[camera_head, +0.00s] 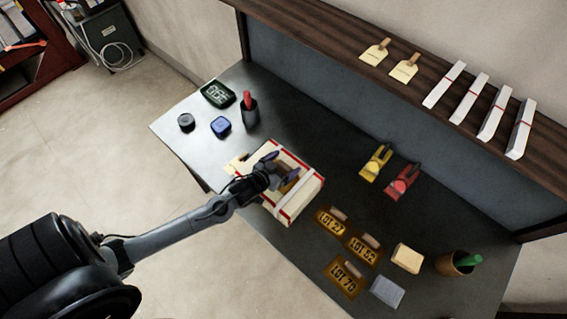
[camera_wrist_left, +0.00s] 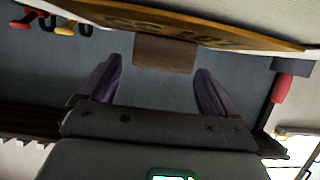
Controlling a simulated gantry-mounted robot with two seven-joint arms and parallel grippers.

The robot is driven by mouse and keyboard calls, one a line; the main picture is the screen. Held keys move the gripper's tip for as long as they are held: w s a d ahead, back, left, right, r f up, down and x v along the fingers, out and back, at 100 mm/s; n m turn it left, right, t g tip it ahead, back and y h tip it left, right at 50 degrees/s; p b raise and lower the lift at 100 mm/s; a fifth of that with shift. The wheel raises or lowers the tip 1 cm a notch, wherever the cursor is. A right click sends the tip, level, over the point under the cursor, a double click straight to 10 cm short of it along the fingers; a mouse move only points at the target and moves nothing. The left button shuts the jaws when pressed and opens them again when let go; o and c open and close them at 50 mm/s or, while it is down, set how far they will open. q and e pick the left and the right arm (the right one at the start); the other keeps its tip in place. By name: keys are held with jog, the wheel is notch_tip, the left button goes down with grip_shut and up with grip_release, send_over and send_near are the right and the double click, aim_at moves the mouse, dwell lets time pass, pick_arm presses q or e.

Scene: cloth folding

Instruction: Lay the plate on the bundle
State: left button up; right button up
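The bundle (camera_head: 305,195) is a white stack with red edging and a pale band, lying on the dark table. My left gripper (camera_head: 281,170) is over it in the head view. A brown plate (camera_head: 289,184) shows on the bundle's top, partly hidden by the gripper. In the left wrist view, the plate (camera_wrist_left: 205,27) has dark lettering and lies against a pale surface. Its brown tab (camera_wrist_left: 165,53) is between the two purple fingertips of my left gripper (camera_wrist_left: 160,66). The fingers are spread, with gaps beside the tab. My right gripper is not in view.
Several lettered plates, including one (camera_head: 331,222), lie right of the bundle beside a tan block (camera_head: 407,258) and a grey block (camera_head: 386,291). Yellow (camera_head: 375,163) and red (camera_head: 402,181) clamp-like items lie behind.

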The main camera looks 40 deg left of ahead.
pick_arm(q)
jog(key=shift+r, duration=0.1)
jog(key=shift+r, duration=0.25)
jog(key=v, duration=1.2)
jog(key=s+d+r+m+g, duration=0.2)
jog(key=s+d+g, duration=0.6)
jog(key=s+g, duration=0.2)
jog(key=shift+d+r+p, duration=0.15)
jog(key=shift+d+p, duration=0.15)
jog(key=shift+p, duration=0.1)
notch_tip(320, 180, up, 19)
jog(key=p, duration=1.8)
